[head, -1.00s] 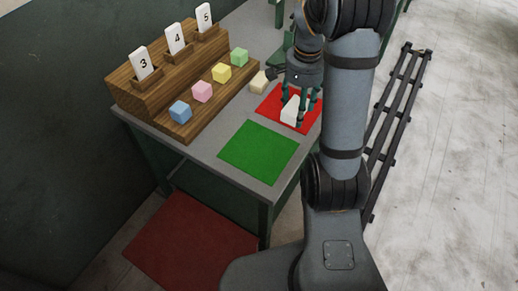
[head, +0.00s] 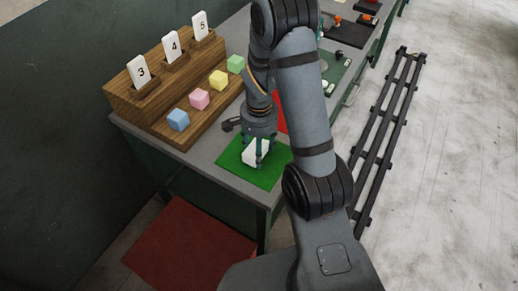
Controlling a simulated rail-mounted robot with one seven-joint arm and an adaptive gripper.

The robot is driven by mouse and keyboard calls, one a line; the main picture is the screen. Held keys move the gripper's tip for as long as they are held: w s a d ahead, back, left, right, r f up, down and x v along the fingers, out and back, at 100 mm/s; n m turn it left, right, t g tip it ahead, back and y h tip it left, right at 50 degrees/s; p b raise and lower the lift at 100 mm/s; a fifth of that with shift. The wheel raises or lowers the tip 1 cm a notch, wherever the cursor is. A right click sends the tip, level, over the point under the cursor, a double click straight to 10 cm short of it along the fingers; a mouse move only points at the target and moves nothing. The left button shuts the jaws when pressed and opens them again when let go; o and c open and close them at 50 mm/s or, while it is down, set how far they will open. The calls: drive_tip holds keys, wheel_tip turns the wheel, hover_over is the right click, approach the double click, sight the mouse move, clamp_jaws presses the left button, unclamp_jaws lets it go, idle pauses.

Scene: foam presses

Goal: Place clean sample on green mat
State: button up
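The green mat (head: 234,169) lies flat on the near end of the grey table. A white block (head: 253,153), taken as the sample, is over the mat, slightly tilted in the view. My gripper (head: 258,160) points down with its dark fingers around the block and appears shut on it. I cannot tell whether the block touches the mat. The red mat (head: 280,116) is mostly hidden behind my arm.
A wooden stepped stand (head: 146,106) at left holds cards 3, 4 and 5 and several coloured cubes, including a blue cube (head: 178,120). A black tray (head: 346,34) with small items lies farther back. The table's front edge is close to the green mat.

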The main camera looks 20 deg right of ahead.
drive_tip(key=shift+f, duration=0.15)
drive_tip(key=shift+f+b, duration=0.15)
drive_tip(key=shift+b, duration=0.15)
drive_tip(key=o, duration=0.8)
drive_tip(key=shift+o, duration=0.6)
drive_tip(key=shift+w+r+p, duration=0.1)
drive_tip(key=shift+r+p, duration=0.25)
drive_tip(key=shift+r, duration=0.3)
wheel_tip(320, 180, up, 11)
drive_tip(key=shift+p, duration=0.35)
drive_tip(key=shift+r, duration=0.1)
